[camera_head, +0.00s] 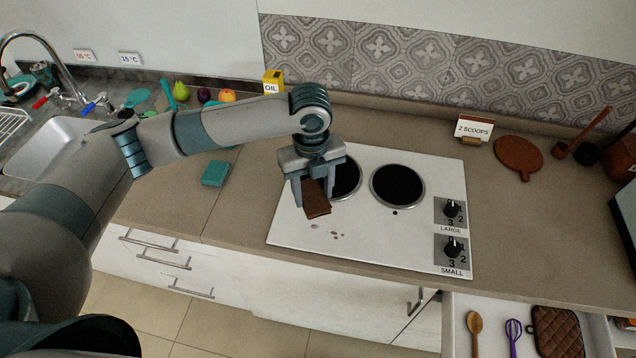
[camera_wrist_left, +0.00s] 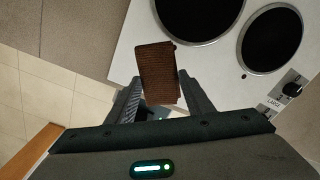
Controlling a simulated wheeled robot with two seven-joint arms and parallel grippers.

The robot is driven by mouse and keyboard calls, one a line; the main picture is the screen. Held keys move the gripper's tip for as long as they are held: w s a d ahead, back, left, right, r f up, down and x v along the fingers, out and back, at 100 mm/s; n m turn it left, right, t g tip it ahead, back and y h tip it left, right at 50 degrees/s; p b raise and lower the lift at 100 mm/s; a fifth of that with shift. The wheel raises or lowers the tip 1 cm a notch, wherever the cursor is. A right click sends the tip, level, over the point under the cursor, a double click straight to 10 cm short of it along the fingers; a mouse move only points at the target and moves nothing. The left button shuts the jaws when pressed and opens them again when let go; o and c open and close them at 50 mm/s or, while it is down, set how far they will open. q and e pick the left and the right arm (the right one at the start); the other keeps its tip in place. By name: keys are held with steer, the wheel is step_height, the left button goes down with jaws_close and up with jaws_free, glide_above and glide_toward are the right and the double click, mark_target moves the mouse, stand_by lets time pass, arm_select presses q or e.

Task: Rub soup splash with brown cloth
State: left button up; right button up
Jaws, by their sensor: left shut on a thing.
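My left gripper (camera_head: 312,197) is shut on a folded brown cloth (camera_head: 317,203) over the front left part of the white cooktop. In the left wrist view the brown cloth (camera_wrist_left: 158,72) sits between the two fingers of the left gripper (camera_wrist_left: 160,92). The soup splash (camera_head: 332,234) is a group of small brownish spots on the white cooktop (camera_head: 375,245), just in front of the cloth. I cannot tell whether the cloth touches the surface. My right gripper is not in view.
Two dark burners, one of them the right burner (camera_head: 397,186), lie behind and right of the cloth. Knobs (camera_head: 452,210) stand at the cooktop's right edge. A teal sponge-like block (camera_head: 216,173) lies left. An open drawer (camera_head: 500,310) holds utensils at the lower right.

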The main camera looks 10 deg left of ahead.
arm_select(q)
steer(key=n, duration=0.1)
steer(key=n+b, duration=0.1)
steer(key=n, duration=0.1)
steer(key=shift+s+a+f, duration=0.15)
steer(key=shift+s+a, duration=0.25)
steer(key=n, duration=0.1)
steer(key=n+b, duration=0.1)
steer(key=n, duration=0.1)
steer(key=shift+s+a+n+b, duration=0.35)
steer(key=shift+a+n, duration=0.05)
steer(key=s+a+n+b, duration=0.2)
steer(key=s+n+b, duration=0.1)
steer(key=n, duration=0.8)
steer(key=s+a+n+b, duration=0.3)
steer(key=n+b, duration=0.2)
steer(key=n, duration=0.6)
steer(key=shift+s+a, duration=0.15)
steer(key=shift+s, duration=0.25)
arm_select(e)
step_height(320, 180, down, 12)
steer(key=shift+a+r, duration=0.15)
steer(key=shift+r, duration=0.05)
arm_select(q)
steer(key=shift+f, duration=0.1)
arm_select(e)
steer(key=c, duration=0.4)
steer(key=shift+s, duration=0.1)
